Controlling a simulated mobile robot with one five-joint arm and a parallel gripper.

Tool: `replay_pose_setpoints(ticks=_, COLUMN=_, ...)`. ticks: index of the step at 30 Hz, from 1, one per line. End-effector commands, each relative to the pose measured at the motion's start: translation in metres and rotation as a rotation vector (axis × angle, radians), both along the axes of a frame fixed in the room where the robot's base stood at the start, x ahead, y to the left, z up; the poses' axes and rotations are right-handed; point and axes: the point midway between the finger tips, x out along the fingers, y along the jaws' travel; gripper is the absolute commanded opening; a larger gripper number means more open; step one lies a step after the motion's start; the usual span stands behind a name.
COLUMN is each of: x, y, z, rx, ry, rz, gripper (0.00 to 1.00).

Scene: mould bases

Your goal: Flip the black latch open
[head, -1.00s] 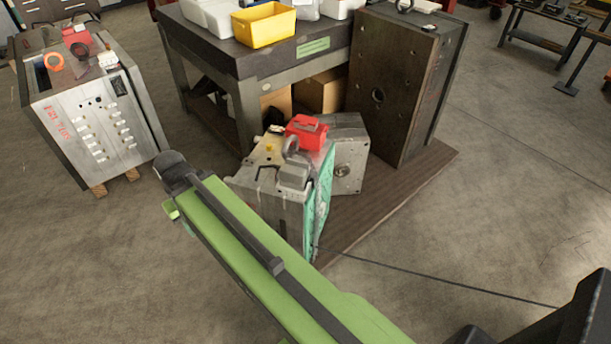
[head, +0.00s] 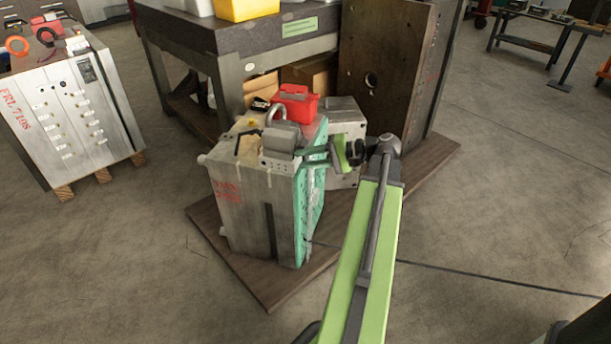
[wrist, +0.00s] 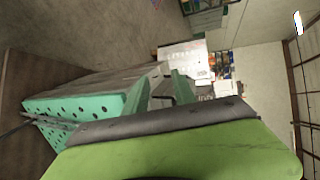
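A grey steel mould base (head: 240,205) with a teal plate (head: 311,200) on its right side stands on a brown board in the head view. A grey block (head: 282,137) and a lifting ring sit on its top. My gripper (head: 315,157) is just right of the grey block, over the mould's upper right edge.
A red box (head: 295,104) stands behind the block. A tall brown mould plate (head: 385,75) and a workbench (head: 268,42) stand behind. Another mould base (head: 75,120) is on a pallet at left.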

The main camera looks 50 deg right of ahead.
Motion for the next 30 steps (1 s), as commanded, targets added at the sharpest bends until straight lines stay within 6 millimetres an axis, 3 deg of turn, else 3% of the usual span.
replay_pose_setpoints(ticks=1, x=-0.026, y=-0.034, z=-0.022, rx=0.029, ry=-0.063, rz=-0.066, gripper=0.32)
replay_pose_setpoints(ticks=4, x=-0.069, y=-0.077, z=-0.016, rx=0.071, ry=-0.178, rz=-0.158, gripper=0.32)
replay_pose_setpoints(ticks=7, x=-0.099, y=-0.100, z=-0.009, rx=0.088, ry=-0.250, rz=-0.211, gripper=0.32)
replay_pose_setpoints(ticks=12, x=-0.112, y=-0.109, z=0.000, rx=0.097, ry=-0.286, rz=-0.234, gripper=0.32)
replay_pose_setpoints(ticks=19, x=-0.089, y=-0.099, z=0.000, rx=0.097, ry=-0.284, rz=-0.229, gripper=0.32)
replay_pose_setpoints(ticks=30, x=-0.001, y=-0.068, z=-0.001, rx=0.097, ry=-0.282, rz=-0.227, gripper=0.32)
